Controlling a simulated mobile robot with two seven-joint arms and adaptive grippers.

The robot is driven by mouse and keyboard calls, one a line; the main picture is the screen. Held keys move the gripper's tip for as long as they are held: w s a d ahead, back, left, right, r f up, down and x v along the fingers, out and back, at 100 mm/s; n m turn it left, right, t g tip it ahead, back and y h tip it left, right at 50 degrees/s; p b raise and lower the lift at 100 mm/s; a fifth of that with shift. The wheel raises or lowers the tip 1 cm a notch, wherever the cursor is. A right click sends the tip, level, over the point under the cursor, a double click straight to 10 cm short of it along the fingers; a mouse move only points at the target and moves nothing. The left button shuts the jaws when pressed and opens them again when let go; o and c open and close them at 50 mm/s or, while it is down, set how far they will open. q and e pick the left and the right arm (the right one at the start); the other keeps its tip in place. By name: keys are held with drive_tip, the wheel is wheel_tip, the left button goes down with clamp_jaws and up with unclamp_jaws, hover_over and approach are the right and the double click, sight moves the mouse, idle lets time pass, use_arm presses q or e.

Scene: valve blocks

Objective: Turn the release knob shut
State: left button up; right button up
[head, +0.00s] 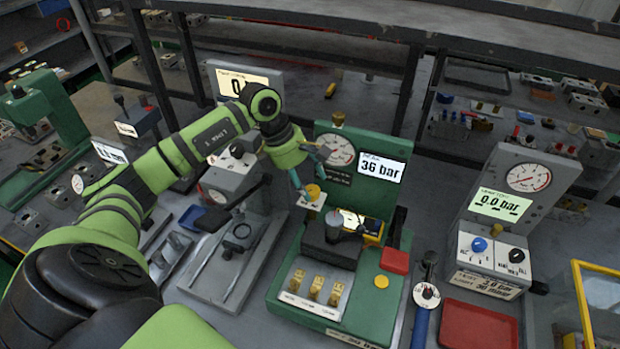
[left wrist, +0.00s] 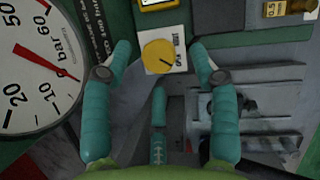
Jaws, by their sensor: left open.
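The yellow release knob (head: 313,191) sits on a small white plate at the left side of the green test station (head: 395,290). In the left wrist view the knob (left wrist: 158,54) shows from above, with a dark pointer line slanting down to the right and small print beside it. My left gripper (head: 309,179) is just above the knob, its teal fingers spread. In the left wrist view its fingertips (left wrist: 161,64) lie on either side of the knob plate, with gaps showing. The station's display (head: 381,168) reads 36 bar. My right gripper is not in view.
A round gauge (head: 336,150) on the station's green panel is close to the left gripper. Brass pieces (head: 315,288) stand in front. A red tray (head: 479,324) and a grey gauge unit (head: 512,195) reading 0.0 bar are to the right. A grey fixture (head: 235,255) stands left.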

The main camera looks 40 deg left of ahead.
sight(313, 190)
use_arm(q)
drive_tip(key=shift+p+x, duration=0.3)
drive_tip(key=shift+x, duration=0.65)
drive_tip(key=shift+w+f, duration=0.1)
drive_tip(key=shift+f, duration=0.15)
drive_tip(key=c, duration=1.1)
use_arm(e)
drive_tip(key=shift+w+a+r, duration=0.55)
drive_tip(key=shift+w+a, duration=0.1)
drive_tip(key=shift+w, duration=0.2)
